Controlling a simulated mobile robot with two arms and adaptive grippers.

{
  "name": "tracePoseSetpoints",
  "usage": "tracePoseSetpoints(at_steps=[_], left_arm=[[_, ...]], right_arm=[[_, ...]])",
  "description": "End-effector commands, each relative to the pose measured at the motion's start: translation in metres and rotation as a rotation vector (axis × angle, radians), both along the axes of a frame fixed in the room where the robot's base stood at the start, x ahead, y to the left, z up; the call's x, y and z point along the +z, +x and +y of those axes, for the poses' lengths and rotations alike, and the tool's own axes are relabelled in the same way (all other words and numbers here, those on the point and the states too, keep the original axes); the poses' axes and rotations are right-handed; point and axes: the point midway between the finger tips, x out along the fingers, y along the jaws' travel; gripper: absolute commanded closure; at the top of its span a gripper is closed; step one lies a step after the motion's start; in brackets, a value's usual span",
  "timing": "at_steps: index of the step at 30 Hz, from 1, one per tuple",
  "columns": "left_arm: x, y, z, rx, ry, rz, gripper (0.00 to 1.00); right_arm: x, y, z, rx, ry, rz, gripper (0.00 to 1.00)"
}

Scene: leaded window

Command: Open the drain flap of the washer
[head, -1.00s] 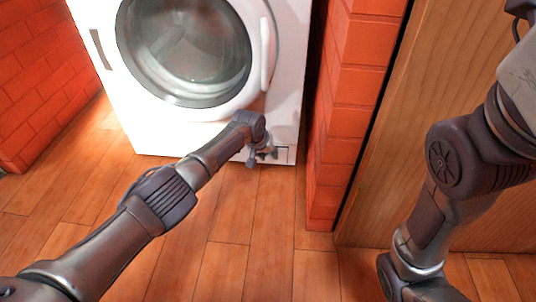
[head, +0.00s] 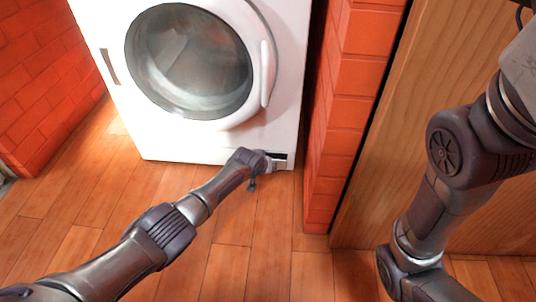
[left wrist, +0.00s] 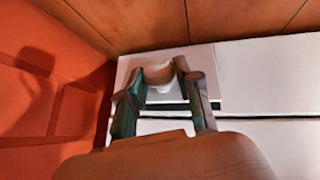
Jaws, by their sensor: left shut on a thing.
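The white washer (head: 200,140) stands upright with its round glass door (head: 190,62) shut. Its small drain flap (head: 282,164) is at the lower right corner of the front, with a dark gap along its top edge, so it is partly open. In the left wrist view, the flap (left wrist: 207,86) is a white plate with a dark slit along one edge. My left gripper (left wrist: 158,80) is shut on a small rounded part of the flap. In the head view, my left gripper (head: 268,164) partly hides the flap. My right gripper is out of view below the frame.
A red brick pillar (head: 345,110) stands just right of the washer, with a wooden panel (head: 440,90) beyond it. Another brick wall (head: 50,80) is at the left. The wooden floor (head: 235,250) in front is clear.

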Motion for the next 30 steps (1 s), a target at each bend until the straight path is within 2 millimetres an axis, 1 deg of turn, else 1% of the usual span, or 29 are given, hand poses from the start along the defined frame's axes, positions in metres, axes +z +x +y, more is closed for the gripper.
tracePoseSetpoints(at_steps=[1, 5, 9, 15, 21, 30], left_arm=[[0.001, -0.006, -0.001, 0.000, -0.002, -0.028, 1.00], [-0.007, -0.012, -0.002, 0.000, -0.003, -0.125, 1.00], [-0.015, -0.016, -0.001, 0.002, -0.005, -0.218, 1.00], [-0.021, -0.019, -0.001, 0.003, -0.004, -0.312, 1.00], [-0.022, -0.020, -0.001, 0.002, -0.003, -0.357, 1.00], [-0.021, -0.020, 0.000, 0.001, -0.001, -0.368, 1.00]], right_arm=[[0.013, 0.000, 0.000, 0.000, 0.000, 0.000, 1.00], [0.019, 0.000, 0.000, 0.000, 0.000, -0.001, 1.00], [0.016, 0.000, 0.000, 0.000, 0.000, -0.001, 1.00], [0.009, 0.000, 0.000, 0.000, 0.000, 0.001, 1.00], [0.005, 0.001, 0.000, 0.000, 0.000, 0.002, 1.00], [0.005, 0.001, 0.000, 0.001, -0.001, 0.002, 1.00]])
